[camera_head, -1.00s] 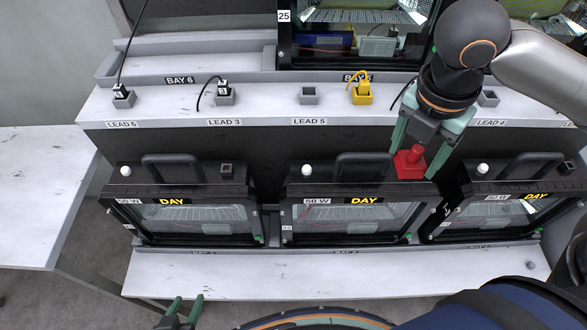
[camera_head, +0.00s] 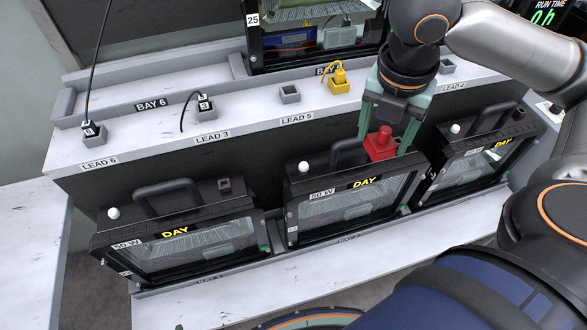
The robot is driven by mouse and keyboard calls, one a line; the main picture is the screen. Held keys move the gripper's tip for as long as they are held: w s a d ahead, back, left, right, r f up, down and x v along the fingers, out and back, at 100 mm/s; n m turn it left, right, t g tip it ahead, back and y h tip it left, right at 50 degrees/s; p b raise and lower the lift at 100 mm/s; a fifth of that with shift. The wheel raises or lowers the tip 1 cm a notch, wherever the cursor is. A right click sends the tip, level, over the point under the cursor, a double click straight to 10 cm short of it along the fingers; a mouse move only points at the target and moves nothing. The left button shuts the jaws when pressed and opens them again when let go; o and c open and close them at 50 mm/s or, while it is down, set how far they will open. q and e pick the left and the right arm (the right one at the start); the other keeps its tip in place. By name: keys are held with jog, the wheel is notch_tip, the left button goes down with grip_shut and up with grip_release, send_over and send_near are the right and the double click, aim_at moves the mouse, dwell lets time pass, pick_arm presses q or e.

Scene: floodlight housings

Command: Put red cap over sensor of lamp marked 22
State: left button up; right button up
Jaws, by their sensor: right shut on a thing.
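The red cap (camera_head: 380,144) is at the right end of the top of the middle lamp housing (camera_head: 350,197), which reads 50 W and DAY. My right gripper (camera_head: 385,147) reaches down from above and is shut on the cap, one finger on each side. The cap is on or just above the housing top; I cannot tell whether it is fully seated, and the sensor under it is hidden. The left lamp (camera_head: 185,245) shows a small dark square sensor (camera_head: 225,186) at the same corner. The number 22 is not readable on any lamp. Of my left gripper only a green tip (camera_head: 180,327) shows.
A right lamp (camera_head: 470,160) stands beside the middle one. A lamp marked 25 (camera_head: 300,40) stands at the back.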

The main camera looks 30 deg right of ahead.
jog(key=shift+w+a, duration=0.1)
jog(key=shift+a, duration=0.1)
jog(key=w+a+f, duration=0.4)
jog(key=w, duration=0.3)
send_over(305, 162)
jog(key=f, duration=0.5)
jog(key=shift+s+a+f+b, duration=0.1)
jog(key=shift+s+f+b, duration=0.1)
jog(key=shift+s+b, duration=0.15)
jog(key=f, duration=0.3)
jog(key=shift+w+f, duration=0.2)
jog(key=shift+f, duration=0.1)
jog(key=shift+a, duration=0.1)
jog(key=shift+f, duration=0.6)
jog(key=o, duration=1.5)
jog(key=shift+c, duration=0.2)
